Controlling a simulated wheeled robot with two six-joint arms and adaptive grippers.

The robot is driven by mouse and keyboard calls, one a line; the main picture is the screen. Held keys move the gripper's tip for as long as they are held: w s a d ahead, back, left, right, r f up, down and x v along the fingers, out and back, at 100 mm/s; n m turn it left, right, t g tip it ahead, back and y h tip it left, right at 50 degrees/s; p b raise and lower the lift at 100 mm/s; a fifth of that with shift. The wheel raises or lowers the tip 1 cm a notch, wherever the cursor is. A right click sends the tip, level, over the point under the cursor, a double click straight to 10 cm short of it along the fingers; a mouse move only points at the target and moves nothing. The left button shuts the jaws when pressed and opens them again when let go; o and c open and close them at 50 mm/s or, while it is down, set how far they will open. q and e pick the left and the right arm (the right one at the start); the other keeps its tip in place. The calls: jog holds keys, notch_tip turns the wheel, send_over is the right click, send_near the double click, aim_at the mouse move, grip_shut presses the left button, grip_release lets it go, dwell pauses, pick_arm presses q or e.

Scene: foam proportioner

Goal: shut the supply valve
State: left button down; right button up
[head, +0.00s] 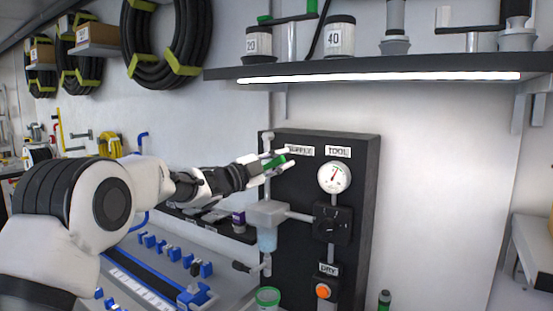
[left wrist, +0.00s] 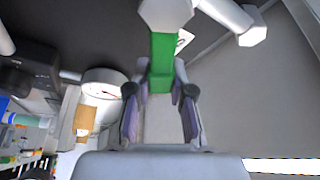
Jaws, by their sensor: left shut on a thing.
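The supply valve's green lever (head: 276,162) is at the upper left of the dark panel (head: 357,230), beside a label that seems to read SUPPLY (head: 299,150). My left gripper (head: 272,164) reaches in from the left and is shut on the lever. In the left wrist view the green lever (left wrist: 162,65) runs from a pale valve body (left wrist: 165,12) down between the two fingers of my gripper (left wrist: 160,93). My right gripper is in neither view.
A gauge (head: 334,177) under a TOOL label sits right of the lever. Below are a pale block (head: 265,214) with a clear bowl and an orange button (head: 323,291). A lit shelf (head: 400,69) overhangs the panel. Blue fittings (head: 172,252) lie on the bench at left.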

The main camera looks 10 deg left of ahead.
aim_at(284, 176)
pick_arm(q)
jog(key=f+m, duration=0.1)
jog(key=f+m+g, duration=0.1)
jog(key=m, duration=0.1)
jog(key=shift+s+d, duration=0.1)
jog(key=shift+d, duration=0.2)
jog(key=shift+d+f+m+g+y+b, duration=0.15)
jog(key=shift+f+m+g+y+b, duration=0.3)
jog(key=shift+f+m, duration=0.75)
jog(key=shift+r+g, duration=0.2)
jog(key=shift+g, duration=0.05)
jog(key=c, duration=1)
grip_release()
jog(key=shift+s+r, duration=0.1)
jog(key=v, duration=1.2)
jog(key=shift+f, duration=0.25)
